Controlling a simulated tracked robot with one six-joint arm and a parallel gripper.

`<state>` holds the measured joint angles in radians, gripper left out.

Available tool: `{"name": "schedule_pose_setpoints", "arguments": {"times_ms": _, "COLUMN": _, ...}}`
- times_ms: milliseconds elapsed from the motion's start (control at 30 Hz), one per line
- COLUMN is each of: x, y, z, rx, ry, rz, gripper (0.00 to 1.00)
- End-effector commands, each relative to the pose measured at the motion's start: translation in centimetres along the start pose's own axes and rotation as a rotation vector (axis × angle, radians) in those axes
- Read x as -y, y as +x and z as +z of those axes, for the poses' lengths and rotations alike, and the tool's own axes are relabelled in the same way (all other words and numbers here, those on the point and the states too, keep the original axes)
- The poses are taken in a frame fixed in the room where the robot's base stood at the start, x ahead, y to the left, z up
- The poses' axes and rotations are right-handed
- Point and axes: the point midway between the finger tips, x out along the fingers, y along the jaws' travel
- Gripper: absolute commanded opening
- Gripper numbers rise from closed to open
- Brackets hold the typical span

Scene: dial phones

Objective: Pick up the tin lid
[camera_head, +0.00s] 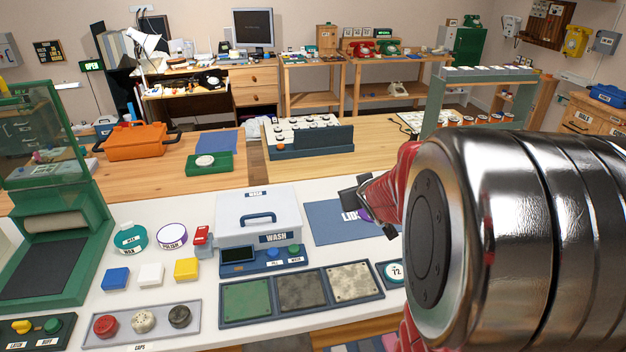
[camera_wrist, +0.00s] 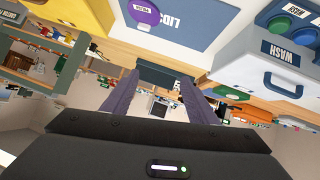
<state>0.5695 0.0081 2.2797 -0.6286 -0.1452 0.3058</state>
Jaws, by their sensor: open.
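A purple round lid marked POLISH (camera_wrist: 145,12) lies on the blue LIDS mat (camera_wrist: 185,14) at the top of the wrist view. In the head view, only a purple sliver of the lid (camera_head: 364,214) shows beside my gripper on the LIDS mat (camera_head: 325,222). My gripper (camera_wrist: 158,78) is open, with two dark fingers apart and nothing held between them. In the head view, its dark fingers (camera_head: 354,196) appear over the mat's right part, and my arm hides much of that area. A purple-rimmed POLISH tin (camera_head: 172,236) and a teal WAX tin (camera_head: 130,237) stand left on the white table.
The white WASH box (camera_head: 258,215) stands left of the mat; it also shows in the wrist view (camera_wrist: 262,72). A tray of three square plates (camera_head: 302,291) lies in front. A green frame device (camera_head: 50,220) stands at far left. Coloured blocks and caps sit front left.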

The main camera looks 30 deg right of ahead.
Motion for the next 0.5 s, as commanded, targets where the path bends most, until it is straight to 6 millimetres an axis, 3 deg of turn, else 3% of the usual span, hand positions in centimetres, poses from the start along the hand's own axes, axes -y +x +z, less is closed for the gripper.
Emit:
{"name": "schedule_pose_setpoints", "arguments": {"times_ms": 200, "x": -3.7, "y": 4.7, "z": 2.0, "rx": -0.062, "ry": 0.021, "rz": -0.022, "gripper": 0.53}}
{"name": "schedule_pose_setpoints", "arguments": {"times_ms": 500, "x": -7.4, "y": 9.5, "z": 6.4, "rx": -0.153, "ry": 0.074, "rz": -0.104, "gripper": 0.53}}
